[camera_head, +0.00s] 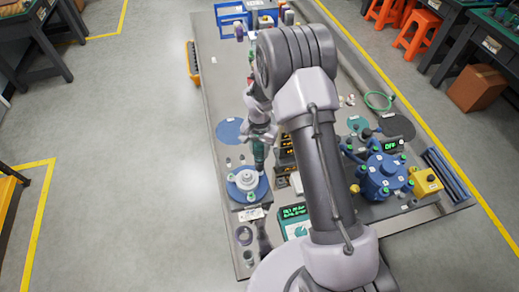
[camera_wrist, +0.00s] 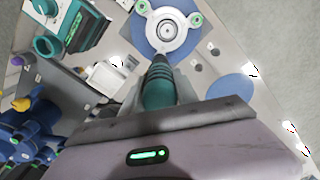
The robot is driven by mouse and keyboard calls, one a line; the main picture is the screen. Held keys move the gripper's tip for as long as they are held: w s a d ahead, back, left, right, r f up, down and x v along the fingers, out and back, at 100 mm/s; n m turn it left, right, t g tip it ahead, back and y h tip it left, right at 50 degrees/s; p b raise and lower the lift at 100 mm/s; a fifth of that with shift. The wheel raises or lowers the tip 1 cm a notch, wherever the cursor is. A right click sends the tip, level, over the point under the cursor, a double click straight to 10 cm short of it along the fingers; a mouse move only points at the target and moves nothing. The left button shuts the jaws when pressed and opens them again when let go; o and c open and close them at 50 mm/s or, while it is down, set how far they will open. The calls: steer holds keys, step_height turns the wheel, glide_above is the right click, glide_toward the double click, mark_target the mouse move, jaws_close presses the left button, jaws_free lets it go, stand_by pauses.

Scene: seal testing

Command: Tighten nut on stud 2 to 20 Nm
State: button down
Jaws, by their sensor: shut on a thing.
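My gripper (camera_head: 261,132) is shut on a teal and black handheld tool (camera_head: 260,152), pointing down above the left part of the bench. In the wrist view the tool (camera_wrist: 158,90) lies between the jaws, its far end towards a white round flange (camera_wrist: 167,32). That flange (camera_head: 246,181) sits on a blue round base, with small green tags around it. I cannot tell whether the tool touches it. A blue round vessel (camera_head: 384,176) with several studs and green tags stands right of my arm; part of it shows in the wrist view (camera_wrist: 22,135). Stud numbers are too small to read.
A teal device with a green display (camera_head: 294,212) stands in front of the flange. A yellow box (camera_head: 426,181) is beside the vessel. A blue disc mat (camera_head: 229,130) lies clear behind the flange. A blue crate (camera_head: 232,18) is at the far end.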

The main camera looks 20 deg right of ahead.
mark_target(260, 144)
steer(key=shift+f+b, duration=0.85)
steer(key=shift+f, duration=0.05)
stand_by(0.9)
steer(key=shift+r, duration=0.15)
steer(key=shift+r+p, duration=1.5)
steer(key=shift+r, duration=0.95)
steer(key=shift+f, duration=0.1)
